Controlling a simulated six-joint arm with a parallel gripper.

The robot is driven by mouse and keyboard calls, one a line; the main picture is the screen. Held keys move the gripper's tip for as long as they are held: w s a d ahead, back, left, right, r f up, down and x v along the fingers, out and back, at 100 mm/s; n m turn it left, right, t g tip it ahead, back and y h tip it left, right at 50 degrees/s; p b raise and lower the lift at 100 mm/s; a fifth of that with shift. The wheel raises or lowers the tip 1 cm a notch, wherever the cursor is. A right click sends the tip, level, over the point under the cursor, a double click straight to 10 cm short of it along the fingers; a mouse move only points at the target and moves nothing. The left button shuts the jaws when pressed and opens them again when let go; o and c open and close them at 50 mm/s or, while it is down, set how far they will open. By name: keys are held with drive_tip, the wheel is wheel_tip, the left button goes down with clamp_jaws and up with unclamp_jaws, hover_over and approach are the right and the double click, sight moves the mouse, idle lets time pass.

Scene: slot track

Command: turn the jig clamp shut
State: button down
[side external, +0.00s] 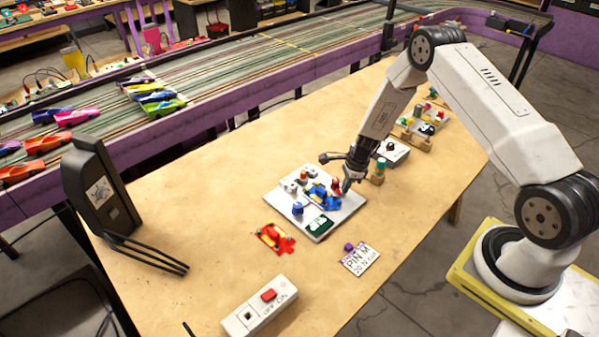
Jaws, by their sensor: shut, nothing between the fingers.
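A white jig plate (325,233) lies on the wooden table and carries several small parts. A blue piece (322,196) sits near its middle, and a red knob-like part (337,184) stands at its right side. My gripper (346,189) points down over the plate's right edge, close beside the red part. It is shut and empty. Whether it touches the red part cannot be told.
A red piece (274,239), a PIN M card (359,259) and a switch box (260,307) lie in front. A small white box (392,152) and a teal-topped cylinder (378,171) stand behind right. A black stand (100,190) is left. The table's left middle is clear.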

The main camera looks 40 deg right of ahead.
drive_tip(key=shift+a+m+t+h, duration=0.15)
drive_tip(key=shift+a+m, duration=0.15)
drive_tip(key=shift+m, duration=0.6)
drive_tip(key=shift+a+m+t+h, duration=0.15)
drive_tip(key=shift+a+m, duration=0.1)
drive_tip(key=shift+m, duration=0.65)
drive_tip(key=shift+a, duration=0.25)
drive_tip(key=shift+w, duration=0.1)
idle(0.5)
